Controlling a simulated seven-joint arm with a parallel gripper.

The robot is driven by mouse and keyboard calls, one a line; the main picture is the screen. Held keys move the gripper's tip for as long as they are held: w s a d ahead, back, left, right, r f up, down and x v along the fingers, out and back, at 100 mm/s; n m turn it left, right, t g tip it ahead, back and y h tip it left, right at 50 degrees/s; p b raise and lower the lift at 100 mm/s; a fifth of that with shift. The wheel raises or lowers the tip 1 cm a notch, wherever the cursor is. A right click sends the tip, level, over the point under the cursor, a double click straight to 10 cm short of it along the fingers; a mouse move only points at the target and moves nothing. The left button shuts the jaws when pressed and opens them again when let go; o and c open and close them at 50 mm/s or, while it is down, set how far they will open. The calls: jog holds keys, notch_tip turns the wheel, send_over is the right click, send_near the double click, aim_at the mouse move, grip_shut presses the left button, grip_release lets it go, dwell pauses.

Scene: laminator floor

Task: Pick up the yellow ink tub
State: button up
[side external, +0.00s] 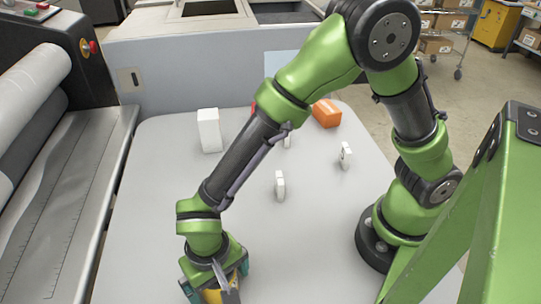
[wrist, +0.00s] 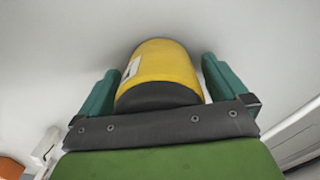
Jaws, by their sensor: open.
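The yellow ink tub (wrist: 163,62) with a dark end and a white label fills the middle of the wrist view. My gripper (wrist: 160,72) is open, with one teal finger on each side of the tub. A small gap shows beside the right finger; on the left I cannot tell whether finger and tub touch. In the side external view my gripper (side external: 215,284) is low at the table's front edge of the picture. A bit of the yellow tub (side external: 211,297) shows under it; the rest is hidden or cut off.
On the grey table (side external: 150,215) stand a white box (side external: 209,130), small white items (side external: 280,186) and (side external: 345,155), and an orange block (side external: 326,113). A red thing is mostly hidden behind my arm. The roller machine (side external: 50,190) borders the table's left. The table around the gripper looks clear.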

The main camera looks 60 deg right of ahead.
jog(key=shift+c, duration=0.3)
jog(key=c, duration=1)
jog(key=shift+r, duration=0.1)
